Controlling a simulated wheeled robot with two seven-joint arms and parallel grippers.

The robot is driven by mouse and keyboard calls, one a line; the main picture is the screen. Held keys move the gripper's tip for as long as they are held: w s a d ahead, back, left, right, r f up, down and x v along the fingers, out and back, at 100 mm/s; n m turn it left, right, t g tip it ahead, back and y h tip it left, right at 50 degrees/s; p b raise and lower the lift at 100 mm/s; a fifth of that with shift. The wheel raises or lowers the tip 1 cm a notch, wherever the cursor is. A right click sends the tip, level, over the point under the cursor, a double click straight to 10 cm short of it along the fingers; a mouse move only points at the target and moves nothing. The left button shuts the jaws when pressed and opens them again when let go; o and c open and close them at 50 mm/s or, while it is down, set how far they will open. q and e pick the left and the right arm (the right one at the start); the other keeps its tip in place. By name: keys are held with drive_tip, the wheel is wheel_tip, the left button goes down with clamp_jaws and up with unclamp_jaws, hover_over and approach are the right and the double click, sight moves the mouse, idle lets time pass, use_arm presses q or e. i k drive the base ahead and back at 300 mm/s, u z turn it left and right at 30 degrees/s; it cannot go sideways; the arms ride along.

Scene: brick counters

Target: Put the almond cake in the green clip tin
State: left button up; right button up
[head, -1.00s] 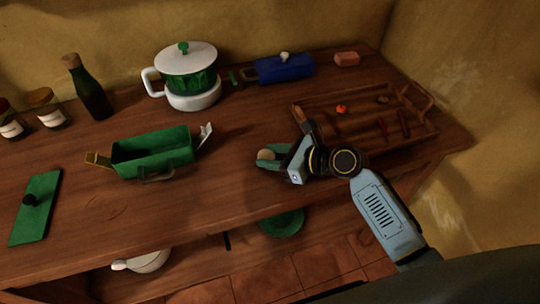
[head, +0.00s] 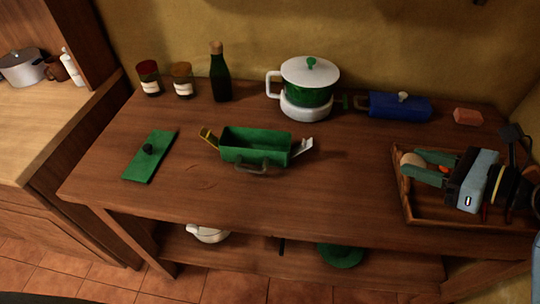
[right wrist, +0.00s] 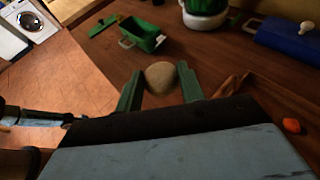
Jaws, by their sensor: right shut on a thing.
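The almond cake (head: 411,160), a round tan piece, is held between the fingertips of my right gripper (head: 424,168). In the right wrist view the cake (right wrist: 161,77) sits between both green fingers, which are shut on it. In the head view it appears over the left edge of the wooden tray; its height is hard to tell. The green clip tin (head: 255,158) stands open on the counter to the left of the gripper, with a clip raised at each end. It also shows in the wrist view (right wrist: 143,40). My left gripper is out of view.
A green lid (head: 150,165) lies left of the tin. A bottle (head: 220,78), jars, a white-and-green pot (head: 308,85) and a blue container (head: 400,107) stand behind. The wooden tray (head: 404,205) is at right. The counter between tin and tray is clear.

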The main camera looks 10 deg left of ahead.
sight(270, 155)
drive_tip(key=z, duration=0.55)
drive_tip(key=k, duration=1.25)
drive_tip(key=i, duration=0.55)
drive_tip(key=u, duration=0.8)
drive_tip(key=i, duration=0.95)
drive_tip(key=z, duration=0.15)
